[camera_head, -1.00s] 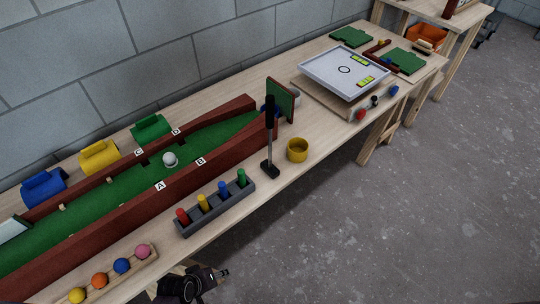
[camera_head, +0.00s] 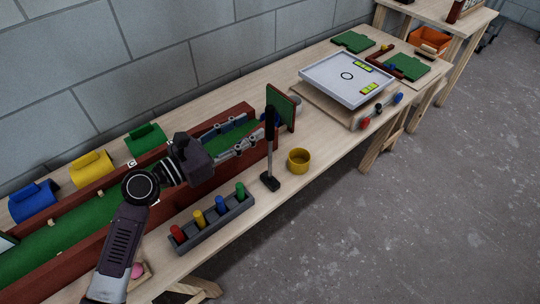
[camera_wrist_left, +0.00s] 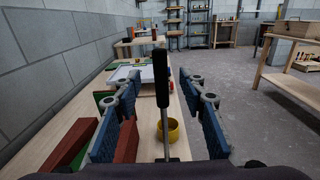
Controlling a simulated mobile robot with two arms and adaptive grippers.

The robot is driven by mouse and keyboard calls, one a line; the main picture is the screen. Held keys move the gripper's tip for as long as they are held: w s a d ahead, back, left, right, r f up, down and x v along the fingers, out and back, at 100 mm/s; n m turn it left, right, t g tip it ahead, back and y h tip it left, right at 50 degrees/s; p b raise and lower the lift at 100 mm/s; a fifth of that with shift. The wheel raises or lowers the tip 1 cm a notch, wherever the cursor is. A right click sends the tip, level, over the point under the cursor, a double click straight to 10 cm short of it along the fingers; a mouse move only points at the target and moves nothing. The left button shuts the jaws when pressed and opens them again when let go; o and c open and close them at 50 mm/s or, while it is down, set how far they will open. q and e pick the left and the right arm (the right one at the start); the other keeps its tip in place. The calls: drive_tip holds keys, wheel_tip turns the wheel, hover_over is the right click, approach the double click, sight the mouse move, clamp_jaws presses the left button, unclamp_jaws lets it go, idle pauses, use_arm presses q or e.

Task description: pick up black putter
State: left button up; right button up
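The black putter (camera_head: 270,150) stands upright on the table with its black head (camera_head: 270,182) down, beside the red-walled green lane. Its black grip is at the top and its shaft is grey. My left gripper (camera_head: 242,138) is open over the far part of the lane, a little left of the putter's upper part, with its fingers pointing toward it. In the left wrist view the putter (camera_wrist_left: 161,80) shows upright between the two spread blue-padded fingers (camera_wrist_left: 158,118), apart from both. My right gripper is not in view.
A yellow cup (camera_head: 299,160) stands just right of the putter. A grey rack (camera_head: 212,222) with several coloured pegs is in front of the lane. A green panel (camera_head: 281,104) rises behind the putter. A white tilted board (camera_head: 348,78) lies farther right.

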sight(270, 113)
use_arm(q)
drive_tip(key=x, duration=0.4)
drive_tip(key=r+p+x, duration=0.1)
drive_tip(key=x, duration=0.2)
drive_tip(key=shift+w+d, duration=0.25)
drive_tip(key=shift+d, duration=0.05)
clamp_jaws()
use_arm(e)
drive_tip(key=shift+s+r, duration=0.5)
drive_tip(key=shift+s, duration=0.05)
